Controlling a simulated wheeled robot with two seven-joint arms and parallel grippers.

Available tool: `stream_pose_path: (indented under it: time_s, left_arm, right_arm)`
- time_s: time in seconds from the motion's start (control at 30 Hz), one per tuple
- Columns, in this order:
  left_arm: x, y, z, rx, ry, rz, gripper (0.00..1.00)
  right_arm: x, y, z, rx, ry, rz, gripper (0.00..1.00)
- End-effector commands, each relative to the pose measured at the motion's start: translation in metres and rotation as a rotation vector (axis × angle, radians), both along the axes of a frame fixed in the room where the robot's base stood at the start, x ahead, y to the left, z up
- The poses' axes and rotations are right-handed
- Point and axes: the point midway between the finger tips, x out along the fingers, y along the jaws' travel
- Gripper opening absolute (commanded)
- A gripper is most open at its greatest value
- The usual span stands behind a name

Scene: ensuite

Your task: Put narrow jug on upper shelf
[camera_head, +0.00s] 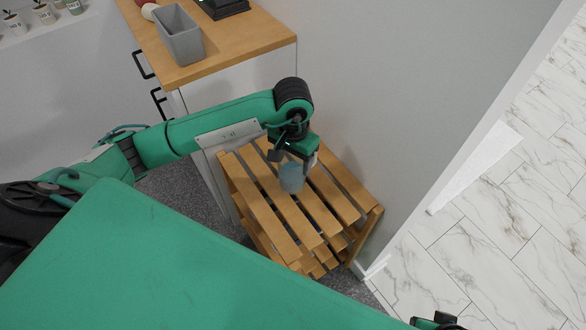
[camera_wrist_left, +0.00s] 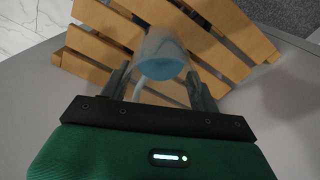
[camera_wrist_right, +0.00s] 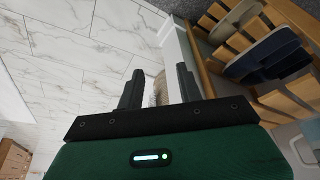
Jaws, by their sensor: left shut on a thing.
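The narrow jug (camera_head: 292,178) is a translucent grey-blue vessel. It is over the top slats of the wooden slatted shelf (camera_head: 262,202); whether its base touches them I cannot tell. My left gripper (camera_head: 297,153) is shut on the jug at the shelf's wall side. In the left wrist view the jug (camera_wrist_left: 166,50) shows a blue bottom part, and its handle (camera_wrist_left: 142,86) runs between the fingers. My right gripper (camera_wrist_right: 158,85) is open and empty, away from the shelf, with only a bit at the bottom edge of the head view.
A cabinet with a wooden top (camera_head: 238,38) stands behind the shelf, bearing a grey bin (camera_head: 180,36). A grey wall (camera_head: 360,90) borders the shelf on the right. Dark footwear (camera_wrist_right: 268,52) lies on the shelf's lower level. Marble floor (camera_head: 500,220) is open at right.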

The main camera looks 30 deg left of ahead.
Motion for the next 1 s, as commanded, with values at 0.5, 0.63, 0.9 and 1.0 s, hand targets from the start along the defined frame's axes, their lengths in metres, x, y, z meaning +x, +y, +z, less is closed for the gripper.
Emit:
stream_pose_path:
  time_s: [0.5, 0.63, 0.9, 1.0]
  left_arm:
    - [0.000, 0.000, -0.044, 0.001, -0.001, 0.000, 0.31]
    - [0.000, 0.000, -0.044, 0.001, -0.001, 0.000, 0.31]
    - [0.000, 0.000, -0.047, 0.001, -0.001, 0.001, 0.80]
    - [0.000, 0.000, -0.047, 0.001, -0.001, 0.001, 0.84]
  right_arm:
    - [-0.001, 0.000, 0.009, 0.001, -0.010, 0.001, 0.36]
    - [-0.002, -0.001, 0.007, 0.000, -0.005, -0.001, 0.36]
    - [-0.001, 0.002, 0.008, 0.009, -0.029, 0.004, 0.36]
    - [0.000, 0.002, 0.008, 0.009, -0.029, 0.004, 0.36]
